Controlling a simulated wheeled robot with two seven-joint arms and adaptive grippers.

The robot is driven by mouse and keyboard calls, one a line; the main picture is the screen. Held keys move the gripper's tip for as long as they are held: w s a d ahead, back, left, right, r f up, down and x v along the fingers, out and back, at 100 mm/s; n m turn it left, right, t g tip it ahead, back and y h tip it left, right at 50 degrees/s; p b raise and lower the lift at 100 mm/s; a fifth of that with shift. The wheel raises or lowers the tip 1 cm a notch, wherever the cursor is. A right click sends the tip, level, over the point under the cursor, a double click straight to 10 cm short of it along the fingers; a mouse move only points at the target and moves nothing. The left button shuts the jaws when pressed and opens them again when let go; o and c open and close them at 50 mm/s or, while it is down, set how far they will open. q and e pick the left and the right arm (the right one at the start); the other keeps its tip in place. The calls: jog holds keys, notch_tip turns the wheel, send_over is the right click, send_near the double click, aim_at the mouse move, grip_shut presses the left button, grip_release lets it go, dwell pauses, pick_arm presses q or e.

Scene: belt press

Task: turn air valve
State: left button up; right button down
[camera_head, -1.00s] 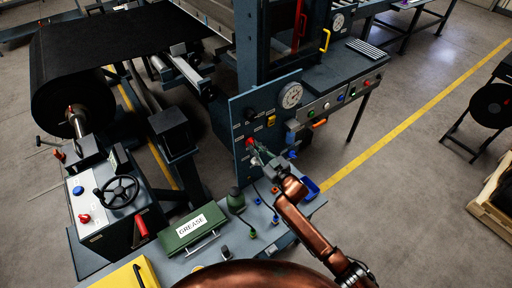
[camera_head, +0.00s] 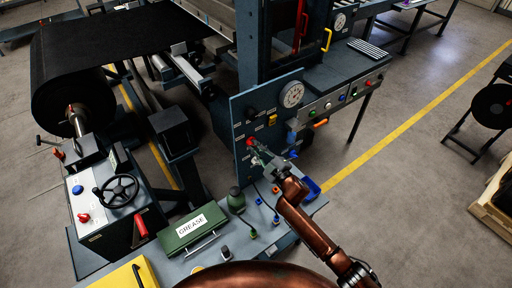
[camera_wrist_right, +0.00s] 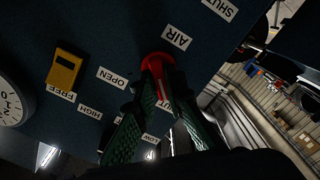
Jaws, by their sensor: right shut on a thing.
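The red air valve handle (camera_wrist_right: 156,60) sits on the dark blue panel under the AIR label (camera_wrist_right: 177,38). It also shows as a small red spot on the panel in the head view (camera_head: 250,141). My right gripper (camera_wrist_right: 163,84) has its green-padded fingers closed around the handle, and they hide part of it. In the head view the right gripper (camera_head: 256,152) reaches the panel from the lower right. An OPEN label (camera_wrist_right: 113,77) is left of the handle; another label below is partly covered by a finger. My left gripper is not in view.
A round gauge (camera_head: 291,95) and a yellow part (camera_wrist_right: 65,70) are on the same panel. A bench in front carries a green GREASE box (camera_head: 193,231) and a green oil can (camera_head: 236,200). A handwheel console (camera_head: 118,192) stands at left.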

jog(key=shift+d+f, duration=0.1)
jog(key=c, duration=2)
grip_release()
jog(key=v, duration=1.1)
jog(key=shift+s+d, duration=0.2)
jog(key=shift+s, duration=0.15)
